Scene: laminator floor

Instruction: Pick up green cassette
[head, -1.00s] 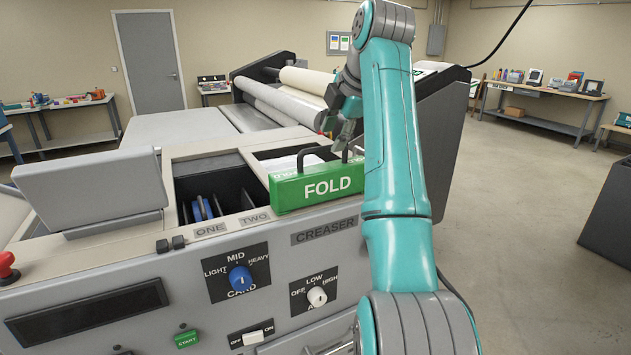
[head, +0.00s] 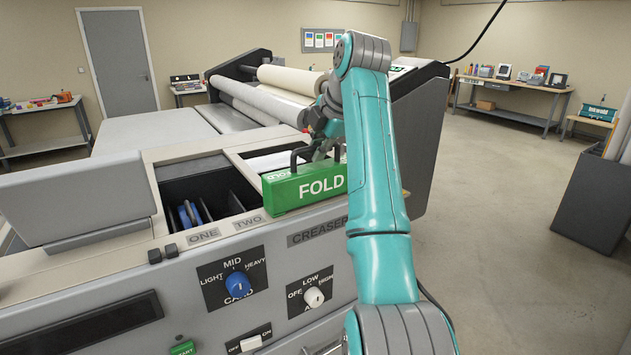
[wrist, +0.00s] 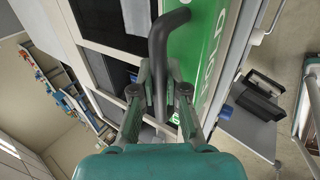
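The green cassette (head: 283,193), marked FOLD, sits at the right-hand bay on top of the grey machine, its front face showing above the CREASER label. It carries a dark arched handle. In the wrist view the handle (wrist: 158,42) runs between the two fingers, and the green face (wrist: 205,65) lies just to the right. My gripper (wrist: 161,72) has its fingers close against both sides of the handle and looks shut on it. In the head view my gripper (head: 322,148) is at the handle, partly hidden by my arm.
The left bay (head: 205,195) is open, with a blue part (head: 189,213) inside. A raised grey lid (head: 75,198) stands left of it. Rollers (head: 262,104) lie behind the bays. Knobs and switches line the machine's front. The floor at right is clear up to a dark bin (head: 598,200).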

